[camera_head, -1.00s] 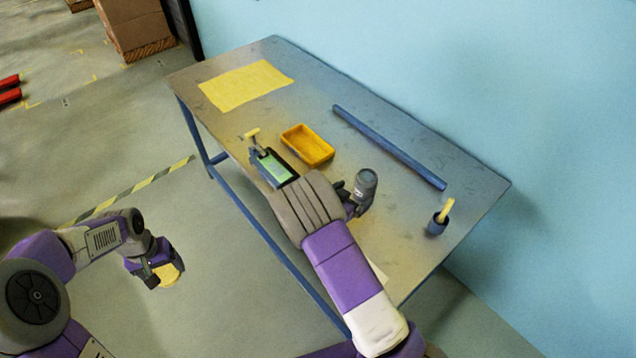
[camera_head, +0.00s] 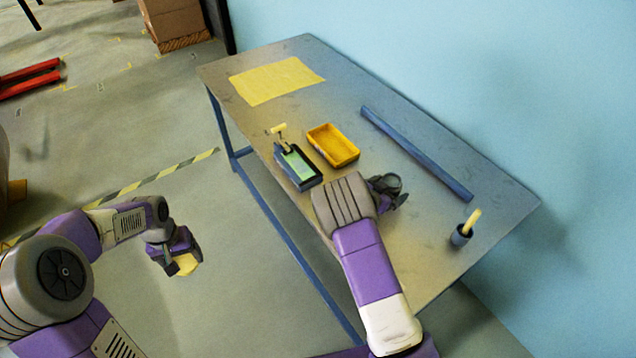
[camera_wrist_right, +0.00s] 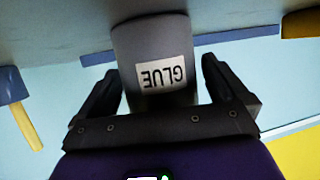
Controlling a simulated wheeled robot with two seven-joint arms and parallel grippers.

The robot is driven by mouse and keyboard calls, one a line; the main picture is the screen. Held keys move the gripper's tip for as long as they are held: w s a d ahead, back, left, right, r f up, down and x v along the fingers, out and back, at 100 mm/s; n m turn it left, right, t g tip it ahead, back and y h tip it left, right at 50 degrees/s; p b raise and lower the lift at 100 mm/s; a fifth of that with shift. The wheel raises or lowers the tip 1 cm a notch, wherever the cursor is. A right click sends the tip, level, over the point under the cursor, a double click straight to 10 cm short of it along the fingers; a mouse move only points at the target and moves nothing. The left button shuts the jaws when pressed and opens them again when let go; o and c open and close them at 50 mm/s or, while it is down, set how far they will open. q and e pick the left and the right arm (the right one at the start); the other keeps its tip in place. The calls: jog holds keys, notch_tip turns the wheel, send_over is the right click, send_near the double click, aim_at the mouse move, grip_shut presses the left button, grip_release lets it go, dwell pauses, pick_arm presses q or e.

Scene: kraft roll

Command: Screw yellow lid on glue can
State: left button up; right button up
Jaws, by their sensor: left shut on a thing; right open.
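The yellow lid (camera_head: 187,265) is held in my left gripper (camera_head: 180,254), which is shut on it over the floor, left of the table and apart from the can. The glue can (camera_wrist_right: 150,40) is dark grey with a white GLUE label, upside down in the right wrist view. It stands between the spread fingers of my open right gripper (camera_wrist_right: 158,75), with gaps on both sides. In the head view the can (camera_head: 388,182) is small and partly hidden by the right gripper (camera_head: 384,192) on the table.
Boxes (camera_head: 175,20) stand on the floor behind.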

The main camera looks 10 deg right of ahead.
jog(key=shift+w+d, duration=0.1)
jog(key=shift+c, duration=0.5)
jog(key=c, duration=1.1)
pick_arm(q)
notch_tip(320, 180, up, 3)
jog(key=p, duration=0.2)
jog(key=shift+f+p, duration=0.15)
jog(key=shift+p, duration=0.2)
pick_arm(e)
notch_tip(320, 180, up, 10)
jog(key=shift+r, duration=0.1)
jog(key=o, duration=0.7)
jog(key=c, duration=1.1)
jog(key=shift+o, duration=0.2)
